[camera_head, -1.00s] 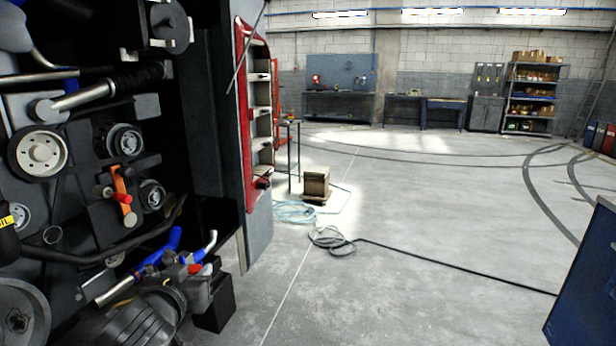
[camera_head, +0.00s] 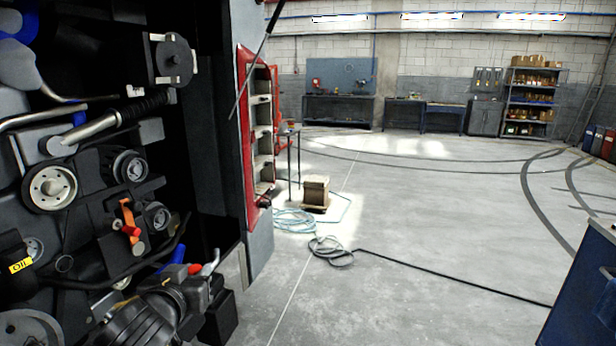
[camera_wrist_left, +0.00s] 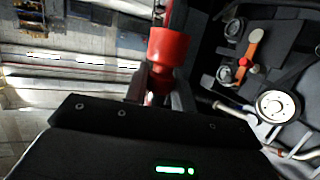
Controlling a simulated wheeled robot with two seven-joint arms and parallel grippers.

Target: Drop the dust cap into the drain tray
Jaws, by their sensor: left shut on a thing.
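My left gripper (camera_head: 193,274) is at the lower left of the head view, in front of the engine side of the coach. It is shut on the red dust cap (camera_head: 194,268), of which only a small part shows there. In the left wrist view the red cap (camera_wrist_left: 168,46) stands clear between the two fingers (camera_wrist_left: 160,84), its wide end pointing away from the gripper. The cap is held in the air, apart from the engine. I see no drain tray in either view. My right gripper is not in view.
The open engine bay fills the left, with a pale pulley (camera_head: 50,187) and an orange lever with a red knob (camera_head: 132,231). A blue cabinet (camera_head: 585,285) stands at the right edge.

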